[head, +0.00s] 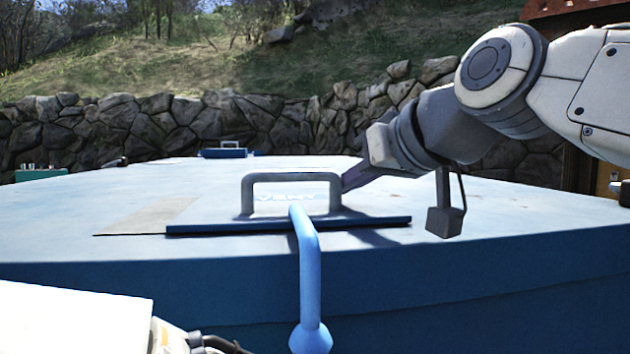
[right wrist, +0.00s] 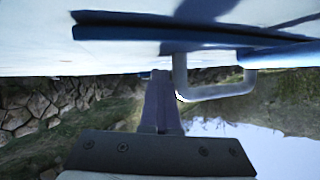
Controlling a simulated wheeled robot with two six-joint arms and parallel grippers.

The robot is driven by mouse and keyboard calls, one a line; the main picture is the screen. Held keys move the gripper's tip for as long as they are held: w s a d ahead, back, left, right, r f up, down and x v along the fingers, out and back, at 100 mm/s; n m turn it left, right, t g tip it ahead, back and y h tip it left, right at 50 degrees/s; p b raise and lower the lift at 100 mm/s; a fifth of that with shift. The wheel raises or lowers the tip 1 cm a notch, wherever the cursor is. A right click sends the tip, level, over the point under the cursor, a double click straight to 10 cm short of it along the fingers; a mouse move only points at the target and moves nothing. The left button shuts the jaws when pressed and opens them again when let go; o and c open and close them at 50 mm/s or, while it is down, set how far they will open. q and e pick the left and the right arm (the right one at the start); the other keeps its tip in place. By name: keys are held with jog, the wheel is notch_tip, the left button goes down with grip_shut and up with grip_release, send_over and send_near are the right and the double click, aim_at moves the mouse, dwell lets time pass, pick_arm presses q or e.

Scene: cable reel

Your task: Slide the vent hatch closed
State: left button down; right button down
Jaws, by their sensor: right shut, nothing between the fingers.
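The vent hatch is a thin blue plate (head: 375,221) lying on the pale blue top surface. A grey U-shaped handle (head: 290,178) stands upright on it, with faint "VENT" lettering seen through it. A flat tan patch (head: 145,216) shows on the surface left of the plate. My right gripper (head: 352,180) is shut and empty, at the right side of the handle. In the right wrist view, upside down, the shut fingers (right wrist: 161,95) are beside the handle (right wrist: 214,92); I cannot tell if they touch. The plate (right wrist: 130,36) shows above. My left gripper is out of view.
A blue bent rod with a round end (head: 309,275) rises in front of the plate. A second small blue plate with a handle (head: 223,153) lies farther back. A teal box (head: 41,174) is at far left. A stone wall (head: 200,125) runs behind. The top surface is mostly clear.

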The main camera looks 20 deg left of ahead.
aim_at(298, 172)
jog(key=shift+s+a+p, duration=0.3)
jog(key=shift+s+a, duration=0.5)
jog(key=shift+a, duration=0.4)
jog(key=shift+s+a+p, duration=0.3)
jog(key=shift+s+a, duration=0.55)
jog(key=shift+a, duration=0.35)
jog(key=shift+s+a+p, duration=0.3)
jog(key=shift+s+a, duration=0.5)
jog(key=shift+a, duration=0.4)
jog(key=shift+w+d+r+p, duration=0.3)
jog(key=shift+d+r+p, duration=0.15)
jog(key=shift+r+p, duration=0.25)
jog(key=shift+w+d+r+p, duration=0.3)
jog(key=shift+d+r+p, duration=0.15)
jog(key=shift+r, duration=0.35)
jog(key=shift+s+d, duration=0.15)
jog(key=shift+s, duration=0.1)
jog(key=s+d+b, duration=0.1)
jog(key=s+d, duration=0.1)
jog(key=s, duration=0.1)
jog(key=s+d+r+b, duration=0.1)
jog(key=s+d, duration=0.1)
jog(key=s, duration=0.1)
jog(key=s+d+r+b, duration=0.1)
jog(key=s+d, duration=0.1)
jog(key=s, duration=0.1)
jog(key=shift+s+d, duration=0.15)
jog(key=shift+s, duration=0.1)
